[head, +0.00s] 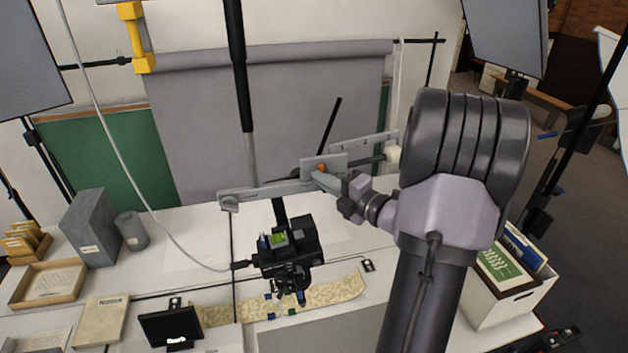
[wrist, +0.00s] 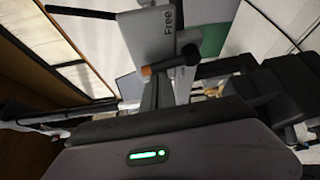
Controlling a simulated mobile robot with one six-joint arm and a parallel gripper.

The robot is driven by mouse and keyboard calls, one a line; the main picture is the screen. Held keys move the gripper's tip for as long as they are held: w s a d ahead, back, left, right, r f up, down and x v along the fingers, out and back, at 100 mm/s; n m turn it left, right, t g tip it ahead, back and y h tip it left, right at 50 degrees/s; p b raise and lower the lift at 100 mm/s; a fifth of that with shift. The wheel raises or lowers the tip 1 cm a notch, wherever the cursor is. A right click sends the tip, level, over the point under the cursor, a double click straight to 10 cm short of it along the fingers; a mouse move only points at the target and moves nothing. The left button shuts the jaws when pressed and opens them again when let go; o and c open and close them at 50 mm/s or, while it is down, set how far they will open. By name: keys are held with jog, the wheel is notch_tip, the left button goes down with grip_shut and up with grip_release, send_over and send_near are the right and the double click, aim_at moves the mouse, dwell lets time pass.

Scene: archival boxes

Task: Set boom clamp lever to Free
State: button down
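The boom clamp (head: 338,161) is a grey plate on the horizontal boom (head: 265,192). In the wrist view its plate (wrist: 145,30) carries the word "Free", turned sideways. The clamp lever (wrist: 172,63) is a dark bar with an orange end, lying just below the plate in that view. Its orange end also shows in the head view (head: 322,168). My gripper (head: 343,193) is at the clamp, just right of and below the lever. Its fingertips are not clear, so I cannot tell its opening or whether it touches the lever.
A black camera (head: 288,248) hangs below the boom over the white table. A patterned strip (head: 330,292) lies beneath it. A black pole (head: 238,65) rises beside the boom. A white box of folders (head: 505,300) stands at right, and a grey box (head: 90,228) at left.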

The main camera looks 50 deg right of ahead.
aim_at(325, 167)
jog(key=d+m+t, duration=0.1)
jog(key=m, duration=0.1)
jog(key=s+d+m+t+h+p, duration=0.1)
jog(key=m, duration=0.1)
jog(key=d+m+t, duration=0.1)
jog(key=m, duration=0.2)
jog(key=shift+s+d+f+t+p, duration=0.1)
jog(key=shift+s+t+p, duration=0.2)
jog(key=shift+p, duration=0.05)
jog(key=shift+s+f, duration=0.1)
dwell(0.5)
